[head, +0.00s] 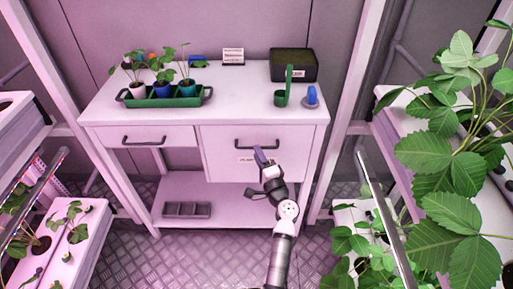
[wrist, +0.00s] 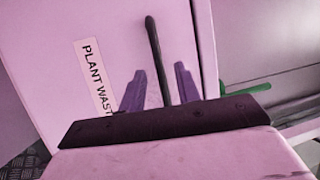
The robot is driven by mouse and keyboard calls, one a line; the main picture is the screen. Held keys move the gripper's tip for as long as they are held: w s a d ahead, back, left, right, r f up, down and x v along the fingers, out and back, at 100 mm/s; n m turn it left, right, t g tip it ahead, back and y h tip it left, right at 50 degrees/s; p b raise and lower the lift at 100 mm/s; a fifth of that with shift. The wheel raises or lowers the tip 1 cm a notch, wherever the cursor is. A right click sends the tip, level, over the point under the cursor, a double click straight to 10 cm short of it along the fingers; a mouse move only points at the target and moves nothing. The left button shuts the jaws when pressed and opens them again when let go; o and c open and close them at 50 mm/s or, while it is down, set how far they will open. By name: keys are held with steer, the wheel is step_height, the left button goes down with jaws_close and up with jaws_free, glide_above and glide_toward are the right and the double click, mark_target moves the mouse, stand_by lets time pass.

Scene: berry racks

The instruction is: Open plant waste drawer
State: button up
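The plant waste drawer (head: 222,166) is the deep right-hand drawer of the white bench, and its front looks shut. Its dark bar handle (head: 243,147) runs along the upper front. My gripper (head: 262,156) is at the right part of the drawer front, by the handle. In the wrist view its two purple fingers are apart, with the handle (wrist: 153,45) between them and visible gaps on both sides.
On the bench top stand a green tray (head: 165,102) of potted plants, a dark box (head: 293,65), a green scoop (head: 281,99) and a blue-topped item (head: 311,96). A shallower drawer (head: 115,135) is at left. Leafy plants (head: 440,150) crowd the right side.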

steer(key=shift+x, duration=1.05)
jaws_close()
